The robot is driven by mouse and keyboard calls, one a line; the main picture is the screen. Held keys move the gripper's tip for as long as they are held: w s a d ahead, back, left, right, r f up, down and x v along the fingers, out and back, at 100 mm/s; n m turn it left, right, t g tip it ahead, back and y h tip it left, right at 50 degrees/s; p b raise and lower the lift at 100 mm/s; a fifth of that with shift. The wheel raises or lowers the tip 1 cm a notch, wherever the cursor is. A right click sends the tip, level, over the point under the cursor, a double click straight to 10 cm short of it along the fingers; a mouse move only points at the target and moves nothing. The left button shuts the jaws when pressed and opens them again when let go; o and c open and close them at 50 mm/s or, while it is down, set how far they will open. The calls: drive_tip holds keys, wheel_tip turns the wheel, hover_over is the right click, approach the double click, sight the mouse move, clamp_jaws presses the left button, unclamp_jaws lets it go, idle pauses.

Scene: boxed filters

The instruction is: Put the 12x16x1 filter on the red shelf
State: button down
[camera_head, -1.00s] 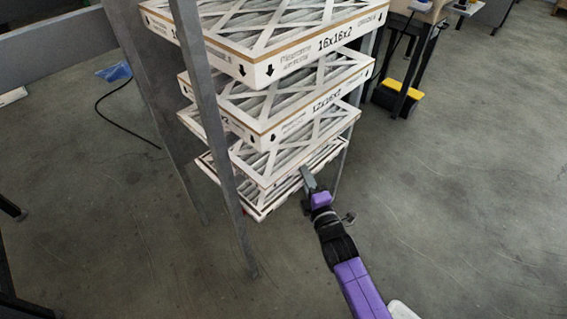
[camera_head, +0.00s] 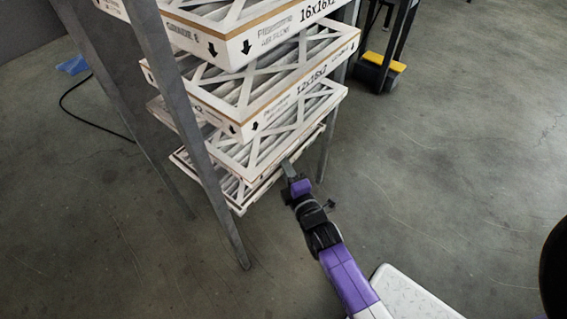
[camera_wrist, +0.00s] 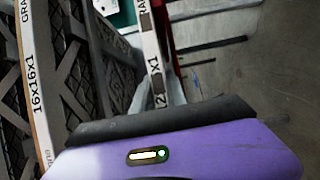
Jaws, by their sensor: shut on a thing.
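My gripper (camera_head: 287,168) is at the right front edge of the lowest filters in the rack, low down in the head view. It is shut on a thin white-edged filter (camera_wrist: 152,45), which stands out beyond the dark finger in the wrist view. Its edge label shows "12" and "x1", with the middle part hard to read; it appears to be the 12x16x1 filter. A red strip (camera_wrist: 165,28) shows just behind this filter in the wrist view; I cannot tell whether it is the red shelf. No red shelf surface is clear in the head view.
A 16x16x1 filter (camera_wrist: 37,85) lies close beside in the wrist view. Above my gripper are a 12x16x2 filter (camera_head: 300,88) and a 16x16x2 filter (camera_head: 265,45). A grey rack post (camera_head: 190,130) stands at the front left.

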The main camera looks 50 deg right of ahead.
drive_tip(key=c, duration=1.3)
unclamp_jaws()
drive_tip(key=shift+s+r+p, duration=0.1)
drive_tip(key=shift+r+p, duration=0.05)
drive_tip(key=shift+p, duration=0.2)
drive_tip(key=p+v, duration=0.2)
drive_tip(key=v, duration=1)
drive_tip(key=s+a+r+m+y, duration=0.2)
drive_tip(key=s+a+r+m, duration=0.2)
drive_tip(key=s+r, duration=0.1)
drive_tip(key=s+a+r+m+y, duration=0.3)
drive_tip(key=s+a+r+m, duration=0.1)
drive_tip(key=s+a+r, duration=0.1)
drive_tip(key=s+a+r+m+g+y, duration=0.1)
drive_tip(key=s+a+r+m+y, duration=0.2)
drive_tip(key=s+r, duration=0.4)
drive_tip(key=shift+s+a+r+m, duration=0.15)
drive_tip(key=shift+s+a+m, duration=0.6)
drive_tip(key=shift+a+m, duration=0.1)
